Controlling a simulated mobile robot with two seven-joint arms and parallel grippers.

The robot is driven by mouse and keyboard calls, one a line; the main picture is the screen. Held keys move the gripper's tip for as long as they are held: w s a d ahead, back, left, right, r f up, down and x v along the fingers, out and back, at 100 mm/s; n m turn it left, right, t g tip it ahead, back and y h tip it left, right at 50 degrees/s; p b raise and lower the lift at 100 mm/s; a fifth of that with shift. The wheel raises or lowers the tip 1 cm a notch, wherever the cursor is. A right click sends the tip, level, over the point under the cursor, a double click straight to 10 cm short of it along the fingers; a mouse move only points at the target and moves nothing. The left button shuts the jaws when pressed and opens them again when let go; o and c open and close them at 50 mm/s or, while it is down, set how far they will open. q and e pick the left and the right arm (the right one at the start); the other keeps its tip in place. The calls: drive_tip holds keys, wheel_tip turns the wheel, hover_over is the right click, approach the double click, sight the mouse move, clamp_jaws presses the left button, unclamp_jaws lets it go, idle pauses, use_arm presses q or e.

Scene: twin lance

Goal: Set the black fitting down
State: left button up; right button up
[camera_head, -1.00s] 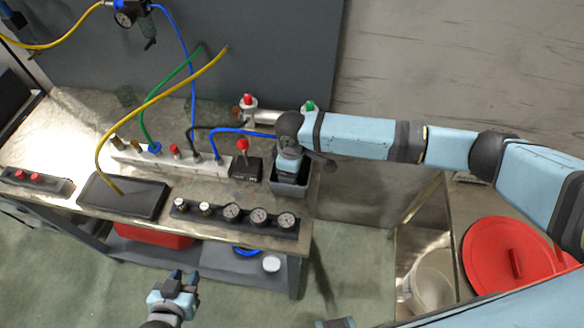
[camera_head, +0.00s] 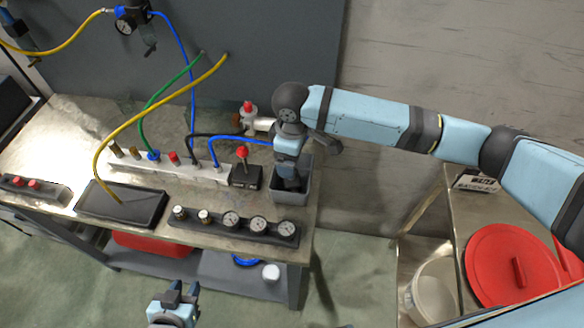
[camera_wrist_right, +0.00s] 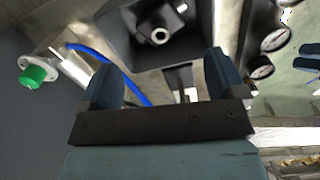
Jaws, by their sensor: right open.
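My right gripper (camera_head: 290,184) points down over the grey bin (camera_head: 305,188) at the table's right end. In the right wrist view the right gripper (camera_wrist_right: 162,62) has its fingers wide apart with nothing between them. The dark bin shows beyond the fingertips (camera_wrist_right: 125,40). A dark fitting with a pale metal ring end (camera_wrist_right: 160,36) lies inside it, apart from the fingers; it appears to be the black fitting. The head view hides it behind my arm. My left gripper (camera_head: 182,290) is low in the head view, its fingers apart and empty, in front of the table.
A white manifold (camera_head: 200,173) with coloured hoses stands left of the bin. A small black block with a red knob (camera_head: 245,177) is beside the bin. A gauge strip (camera_head: 232,226) lies at the table's front edge. A red lid (camera_head: 513,265) is at the right.

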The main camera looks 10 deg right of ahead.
drive_tip(key=shift+r, duration=1.3)
drive_tip(key=s+a+f+m+t+y, duration=0.1)
drive_tip(key=s+a+y, duration=0.1)
drive_tip(key=s, duration=0.4)
drive_tip(key=s+a+f+m+y, duration=0.1)
drive_tip(key=s+a+f+y, duration=0.15)
drive_tip(key=s, duration=0.25)
drive_tip(key=s+d+f+m+t+h, duration=0.1)
drive_tip(key=s+d+m+t+h, duration=0.25)
drive_tip(key=s+d+m, duration=0.95)
wheel_tip(320, 180, down, 11)
drive_tip(key=w+n+t+y+p, duration=0.2)
drive_tip(key=n+t, duration=0.4)
drive_tip(key=shift+w+d+f, duration=0.15)
drive_tip(key=shift+w+f, duration=0.05)
drive_tip(key=shift+w, duration=0.2)
